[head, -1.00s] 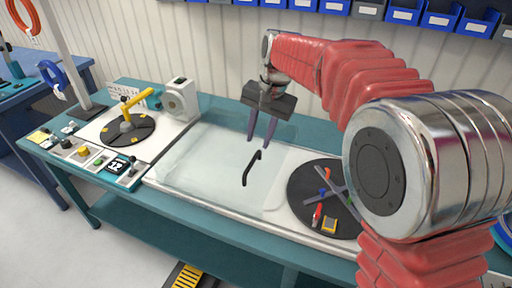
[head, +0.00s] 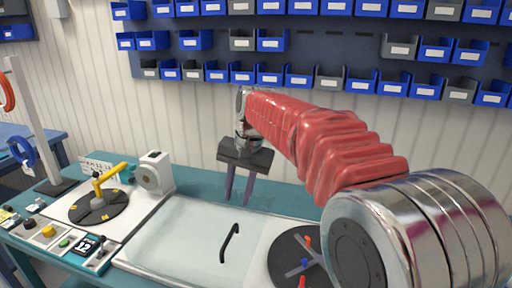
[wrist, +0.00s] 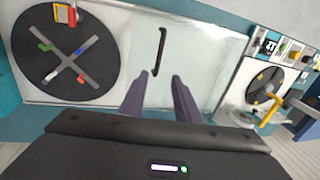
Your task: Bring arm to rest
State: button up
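My gripper (head: 239,190) hangs above the back of the teal workbench (head: 289,193), its two purple-grey fingers pointing down. In the wrist view the gripper (wrist: 160,88) shows its fingers apart with nothing between them. My red-sleeved arm reaches in from the right in the head view. A clear cover with a black handle (head: 230,243) lies on the bench in front of the gripper. The handle also shows in the wrist view (wrist: 159,52), beyond the fingertips and apart from them.
A black disc with a grey cross (head: 284,272) lies right of the cover. A black turntable with a yellow arm (head: 97,205) and a control panel (head: 66,240) are at left. Blue and grey bins (head: 300,75) line the wall. The air around the gripper is clear.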

jog(key=s+d+f+n+t+h, duration=0.1)
jog(key=s+d+f+t, duration=0.1)
jog(key=s+d, duration=0.9)
jog(key=s+d+f+n+t+h, duration=0.1)
jog(key=s+d+f+t, duration=0.1)
jog(key=s+d, duration=1)
jog(key=shift+s+d+f+t, duration=0.25)
jog(key=shift+s+f+t, duration=0.25)
jog(key=shift+s, duration=1.4)
